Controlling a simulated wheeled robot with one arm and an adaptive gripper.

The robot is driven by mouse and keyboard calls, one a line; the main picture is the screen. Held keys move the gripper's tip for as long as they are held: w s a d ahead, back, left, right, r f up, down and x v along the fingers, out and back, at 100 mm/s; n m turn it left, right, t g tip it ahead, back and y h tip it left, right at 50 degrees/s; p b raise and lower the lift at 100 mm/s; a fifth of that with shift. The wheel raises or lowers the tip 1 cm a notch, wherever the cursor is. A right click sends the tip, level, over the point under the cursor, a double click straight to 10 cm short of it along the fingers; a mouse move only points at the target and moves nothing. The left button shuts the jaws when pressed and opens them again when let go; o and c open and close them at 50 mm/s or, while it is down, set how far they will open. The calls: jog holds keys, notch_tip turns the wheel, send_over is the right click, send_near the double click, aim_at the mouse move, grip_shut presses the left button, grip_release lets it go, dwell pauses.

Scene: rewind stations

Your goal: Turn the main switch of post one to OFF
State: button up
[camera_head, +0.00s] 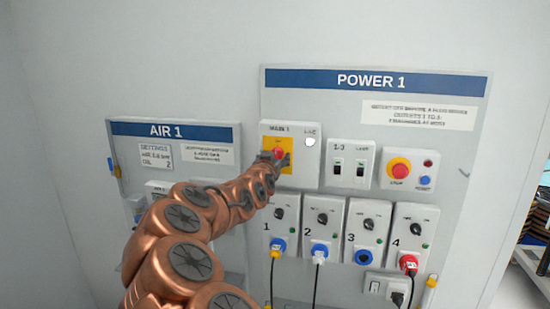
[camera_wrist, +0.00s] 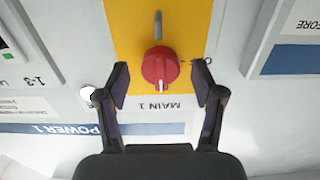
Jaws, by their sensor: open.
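The main switch is a red rotary knob (camera_wrist: 160,67) on a yellow plate (camera_wrist: 189,22), on the box labelled MAIN 1 of the POWER 1 panel. In the wrist view, which is upside down, its white pointer line points toward the MAIN 1 label; an O mark is at the right. In the head view the red knob (camera_head: 278,153) shows just beyond my gripper (camera_head: 272,159). In the wrist view the fingers of my gripper (camera_wrist: 168,80) are open, one on each side of the knob, with gaps visible. Contact cannot be told.
A white lamp (camera_head: 310,141) sits right of the switch. Below are several numbered outlets with plugs and hanging cables. The AIR 1 panel (camera_head: 182,131) is left, partly behind my arm.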

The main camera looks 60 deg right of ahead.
jog(key=c, duration=1.1)
jog(key=shift+c, duration=0.2)
jog(key=shift+n+b, duration=0.3)
jog(key=n+b, duration=0.3)
jog(key=n, duration=0.1)
jog(key=shift+n, duration=0.3)
jog(key=n+b, duration=0.1)
jog(key=n, duration=0.2)
jog(key=shift+n+b, duration=0.3)
jog(key=shift+b, duration=0.1)
jog(key=n+b, duration=0.1)
jog(key=n, duration=0.3)
jog(key=shift+r+n, duration=0.15)
jog(key=shift+n, duration=0.15)
jog(key=n, duration=0.4)
jog(key=shift+n, duration=0.3)
